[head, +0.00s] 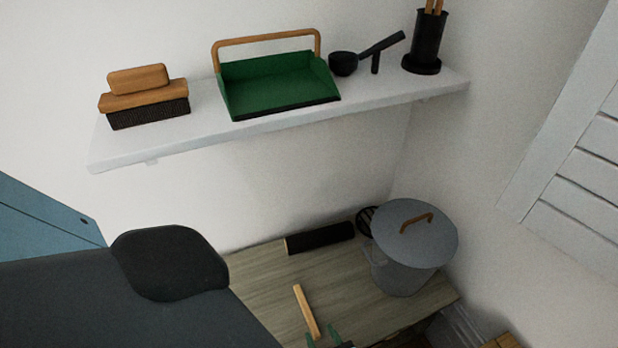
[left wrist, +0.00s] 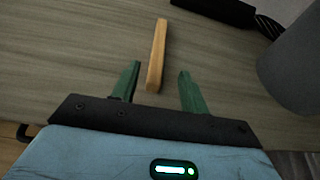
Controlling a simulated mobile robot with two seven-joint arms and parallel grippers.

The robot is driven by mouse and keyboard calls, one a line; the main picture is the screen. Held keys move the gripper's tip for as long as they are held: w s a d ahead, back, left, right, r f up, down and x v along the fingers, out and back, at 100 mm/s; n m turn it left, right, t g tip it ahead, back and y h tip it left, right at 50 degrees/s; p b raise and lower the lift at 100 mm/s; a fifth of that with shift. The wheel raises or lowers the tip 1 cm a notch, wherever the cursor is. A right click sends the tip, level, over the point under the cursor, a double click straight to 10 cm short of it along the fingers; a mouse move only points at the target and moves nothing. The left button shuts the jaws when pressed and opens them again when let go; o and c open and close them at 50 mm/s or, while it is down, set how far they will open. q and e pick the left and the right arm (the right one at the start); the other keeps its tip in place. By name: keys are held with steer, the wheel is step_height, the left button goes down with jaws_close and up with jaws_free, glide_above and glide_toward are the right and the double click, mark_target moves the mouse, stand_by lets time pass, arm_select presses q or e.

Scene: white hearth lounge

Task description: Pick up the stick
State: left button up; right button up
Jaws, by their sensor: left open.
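The stick (head: 306,311) is a light wooden bar lying on the grey-brown wooden surface (head: 262,290). In the left wrist view the stick (left wrist: 157,55) points away from me, with its near end close to the mouth of my left gripper. My left gripper (left wrist: 158,72) is open, with one green finger on each side of the stick's near end. No contact between the fingers and the stick shows. In the head view my left gripper (head: 324,337) shows only at the bottom edge, beside the stick's near end. My right gripper is not in view.
A grey lidded bin (head: 400,270) stands right of the stick. A black roll-shaped thing (head: 320,238) lies behind it. A white wall shelf (head: 170,137) above holds a brush (head: 148,117), a green dustpan (head: 275,85), a black scoop (head: 343,64) and a black holder (head: 428,40).

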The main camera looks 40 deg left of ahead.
mark_target(309, 314)
arm_select(q)
steer(key=shift+x, duration=0.95)
steer(key=shift+s+b+x, duration=0.2)
steer(key=shift+b+x, duration=0.6)
steer(key=shift+x, duration=2.1)
steer(key=shift+a+r, duration=0.15)
steer(key=shift+r, duration=0.05)
steer(key=shift+c, duration=0.3)
jaws_close()
